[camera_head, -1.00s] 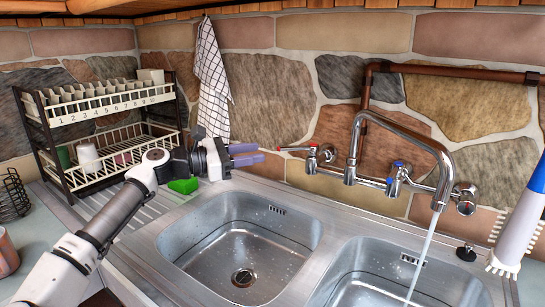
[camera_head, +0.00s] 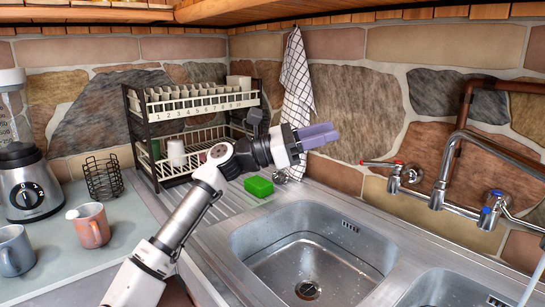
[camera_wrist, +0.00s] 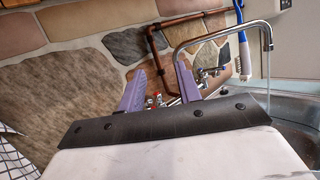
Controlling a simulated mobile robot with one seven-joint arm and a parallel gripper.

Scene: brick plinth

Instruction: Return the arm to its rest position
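My gripper (camera_head: 322,135) has purple fingers and is raised above the back left part of the sink, in front of the stone wall. In the wrist view its two fingers (camera_wrist: 160,82) stand apart with nothing between them; the wall and tap show through the gap. My white arm reaches up to it from the bottom of the head view, left of the sink. A green sponge (camera_head: 259,186) lies on the drainboard below and left of the gripper, not touching it.
A two-tier dish rack (camera_head: 165,178) stands left of the gripper, with a checked towel (camera_head: 297,80) hanging behind. The sink basin (camera_head: 310,250) holds no dishes. Mugs (camera_head: 92,228), a wire basket (camera_head: 103,178) and a blender (camera_head: 27,185) are on the left. Water runs from the tap (camera_head: 465,150).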

